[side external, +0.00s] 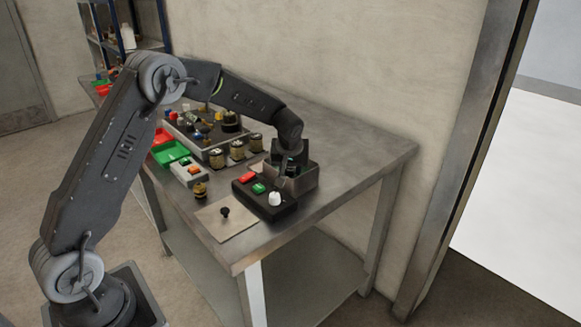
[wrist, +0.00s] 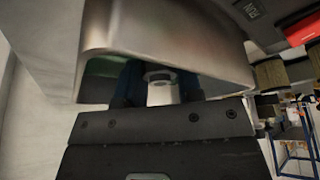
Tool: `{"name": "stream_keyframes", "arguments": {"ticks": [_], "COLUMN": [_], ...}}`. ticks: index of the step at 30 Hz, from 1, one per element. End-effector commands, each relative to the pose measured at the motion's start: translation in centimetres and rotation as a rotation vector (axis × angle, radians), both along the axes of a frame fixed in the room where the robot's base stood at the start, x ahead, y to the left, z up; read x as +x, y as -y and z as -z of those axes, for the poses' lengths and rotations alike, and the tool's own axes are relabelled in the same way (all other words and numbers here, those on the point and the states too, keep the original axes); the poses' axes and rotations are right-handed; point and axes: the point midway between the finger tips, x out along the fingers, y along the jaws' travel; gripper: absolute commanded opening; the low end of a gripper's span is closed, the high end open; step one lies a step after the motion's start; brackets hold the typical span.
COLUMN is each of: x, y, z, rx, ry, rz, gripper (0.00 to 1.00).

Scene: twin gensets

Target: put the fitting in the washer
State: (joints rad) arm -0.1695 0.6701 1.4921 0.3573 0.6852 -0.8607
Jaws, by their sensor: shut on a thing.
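The washer, a small grey metal box (side external: 304,184) with a dark raised back, stands at the right part of the bench. In the wrist view its smooth metal wall (wrist: 165,35) fills the upper middle. My gripper (side external: 287,172) reaches down at the washer from above. In the wrist view my gripper (wrist: 160,90) is shut on the fitting (wrist: 163,92), a pale grey cylinder with a dark round end, between two dark blue fingers. The fitting is at the washer wall's lower edge, partly in shadow. I cannot tell whether it touches the washer. The fitting is hidden in the side view.
A black control box (side external: 264,199) with red and green buttons and a white knob stands directly in front of the washer. A tan mat (side external: 232,225) with a small black knob, a green tray (side external: 169,153) and several brass-coloured parts lie left. The bench's right end (side external: 370,150) is clear.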

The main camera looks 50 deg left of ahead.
Motion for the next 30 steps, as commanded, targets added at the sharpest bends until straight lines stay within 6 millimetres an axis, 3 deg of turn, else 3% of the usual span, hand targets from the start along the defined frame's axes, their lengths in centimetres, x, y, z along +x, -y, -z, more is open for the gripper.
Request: {"name": "stream_keyframes", "arguments": {"ticks": [8, 9, 17, 25, 30], "x": [0.0, 0.0, 0.0, 0.0, -0.4], "y": [0.0, 0.0, 0.0, 0.0, 0.5], "z": [0.2, 0.3, 0.2, 0.0, -1.8], "rx": [0.0, 0.0, 0.0, 0.0, 0.001], "ry": [0.001, 0.0, 0.0, 0.001, 0.004], "rz": [0.0, 0.0, 0.0, 0.0, 0.0], "gripper": [0.05, 0.34, 0.59, 0.59, 0.59]}}
